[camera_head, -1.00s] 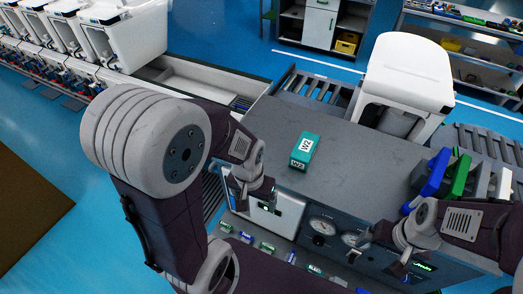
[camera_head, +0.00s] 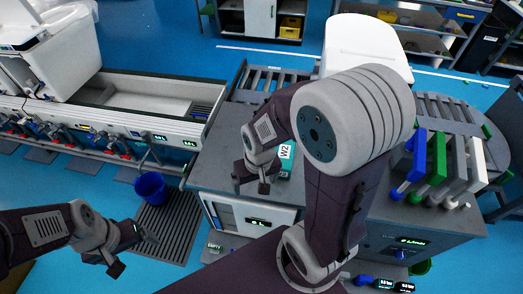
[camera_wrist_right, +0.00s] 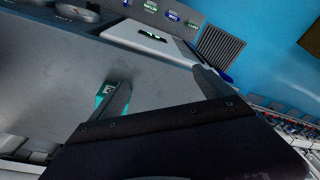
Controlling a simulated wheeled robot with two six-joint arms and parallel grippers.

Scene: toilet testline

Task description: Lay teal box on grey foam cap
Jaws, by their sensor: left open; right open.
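The teal box (camera_head: 286,160) with a white "W2" label lies on the grey top of the test bench (camera_head: 215,160), partly hidden by my right arm. My right gripper (camera_head: 252,180) is open just left of and in front of the box. In the right wrist view, the open fingers (camera_wrist_right: 162,85) are spread above the bench, and part of the teal box (camera_wrist_right: 102,97) shows beside the left finger, partly covered by it. My left gripper (camera_head: 132,248) is open and empty, low at the left, away from the bench. I cannot make out the grey foam cap.
A white toilet (camera_head: 368,45) stands behind the bench. Blue, green and white upright pieces (camera_head: 435,165) stand at the bench's right side. Roller tracks (camera_head: 270,80) run behind the bench.

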